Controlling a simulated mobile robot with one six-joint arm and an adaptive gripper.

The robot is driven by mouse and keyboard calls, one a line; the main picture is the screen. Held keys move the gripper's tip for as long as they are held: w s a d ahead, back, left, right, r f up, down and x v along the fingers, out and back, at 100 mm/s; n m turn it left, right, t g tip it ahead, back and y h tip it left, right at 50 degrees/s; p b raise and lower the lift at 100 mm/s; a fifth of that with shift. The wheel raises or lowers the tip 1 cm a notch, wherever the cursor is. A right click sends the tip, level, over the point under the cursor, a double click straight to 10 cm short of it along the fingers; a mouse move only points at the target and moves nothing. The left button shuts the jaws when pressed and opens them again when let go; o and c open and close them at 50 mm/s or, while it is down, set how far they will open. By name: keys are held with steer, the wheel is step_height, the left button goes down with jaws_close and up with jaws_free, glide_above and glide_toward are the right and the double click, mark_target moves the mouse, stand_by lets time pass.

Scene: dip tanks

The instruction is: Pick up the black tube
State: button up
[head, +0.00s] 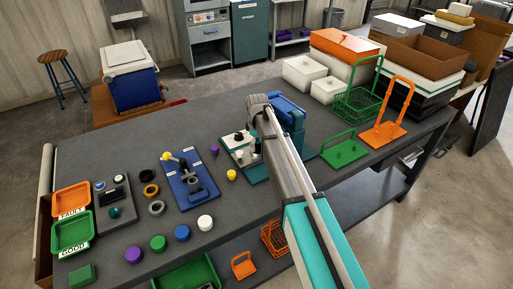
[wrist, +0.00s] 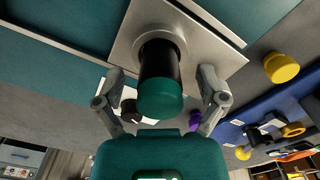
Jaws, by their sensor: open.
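The black tube (wrist: 160,68) shows in the wrist view with a teal end (wrist: 161,104) toward the camera. Its far end meets a round collar on a pale metal plate (wrist: 208,62). My gripper (wrist: 162,76) is open, with one finger on each side of the tube. Gaps show between the fingers and the tube. In the head view my arm reaches over the bench to a teal fixture with a pale plate (head: 238,146). I cannot make out the tube there; my arm covers part of that area.
Several caps and rings lie further left, near orange (head: 72,188) and green (head: 56,238) trays. A green basket (head: 357,104) and an orange rack (head: 383,134) stand right.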

steer(key=shift+c, duration=0.2)
jaws_close()
steer(key=shift+r, duration=0.1)
step_height(320, 180, up, 2)
steer(key=p, duration=0.2)
steer(key=shift+r+p, duration=0.25)
steer(key=shift+p, duration=0.1)
steer(key=s+d+r+p, duration=0.5)
steer(key=s+r+p, duration=0.5)
steer(key=s, duration=0.3)
steer(key=shift+r, duration=0.2)
steer(key=shift+d, duration=0.1)
stand_by(0.4)
